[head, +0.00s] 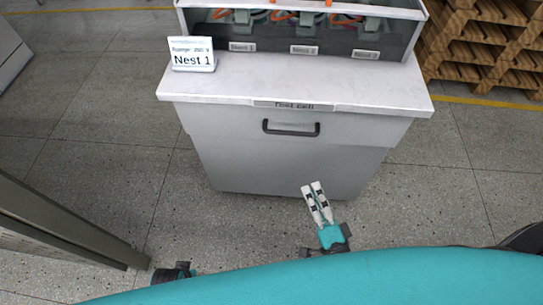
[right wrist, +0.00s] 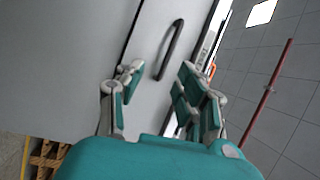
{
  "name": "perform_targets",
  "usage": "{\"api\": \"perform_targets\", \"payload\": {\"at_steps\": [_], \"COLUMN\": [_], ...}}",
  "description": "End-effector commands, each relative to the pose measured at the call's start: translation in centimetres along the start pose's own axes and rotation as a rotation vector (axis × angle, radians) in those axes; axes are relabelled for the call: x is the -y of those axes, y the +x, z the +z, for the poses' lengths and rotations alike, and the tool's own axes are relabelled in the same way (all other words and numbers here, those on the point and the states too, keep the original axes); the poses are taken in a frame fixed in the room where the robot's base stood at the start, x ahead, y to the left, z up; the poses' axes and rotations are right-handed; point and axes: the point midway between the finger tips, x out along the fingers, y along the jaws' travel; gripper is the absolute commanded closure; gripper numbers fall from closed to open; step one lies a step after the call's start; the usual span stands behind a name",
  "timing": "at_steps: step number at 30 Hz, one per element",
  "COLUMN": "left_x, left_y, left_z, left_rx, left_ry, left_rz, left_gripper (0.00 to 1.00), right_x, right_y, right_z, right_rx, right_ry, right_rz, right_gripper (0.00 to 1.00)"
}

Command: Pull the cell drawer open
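The test cell cabinet has a pale worktop (head: 300,90) and a grey drawer front (head: 235,130) below it, which looks flush and closed. A dark bar handle (head: 291,133) is on the drawer front. The handle also shows in the right wrist view (right wrist: 170,50), tilted, just beyond and between the fingertips. My right gripper (head: 312,185) is below and in front of the handle, apart from it. In the right wrist view its fingers (right wrist: 160,70) are spread with nothing between them. My left gripper's fingers do not show.
A "Nest 1" sign (head: 193,60) stands on the worktop's left side, with a rack of labelled nests (head: 305,48) behind. Wooden pallets (head: 485,50) are at the upper right. A grey post-like structure (head: 60,220) is at the left. Floor before the cabinet is clear.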

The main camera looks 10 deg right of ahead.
Motion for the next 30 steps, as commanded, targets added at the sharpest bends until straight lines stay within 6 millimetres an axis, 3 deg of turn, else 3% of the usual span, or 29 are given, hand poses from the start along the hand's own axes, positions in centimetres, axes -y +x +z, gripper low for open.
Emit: {"api": "perform_targets", "payload": {"at_steps": [1, 8, 24, 30], "left_x": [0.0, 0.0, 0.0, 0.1], "left_y": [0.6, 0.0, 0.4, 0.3], "left_z": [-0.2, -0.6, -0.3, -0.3], "left_rx": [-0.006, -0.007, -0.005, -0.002], "left_ry": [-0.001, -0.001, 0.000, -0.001], "left_rz": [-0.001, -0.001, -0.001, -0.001], "left_gripper": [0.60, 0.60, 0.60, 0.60], "right_x": [0.1, 1.8, 2.5, 2.6], "right_y": [-0.1, 1.2, 12.5, 15.7], "right_z": [-0.1, -0.6, -1.0, -1.1], "right_rx": [-0.017, -0.040, -0.038, -0.038], "right_ry": [0.044, 0.099, 0.094, 0.094], "right_rz": [-0.031, -0.068, -0.068, -0.065], "right_gripper": [0.64, 0.64, 0.64, 0.64]}}
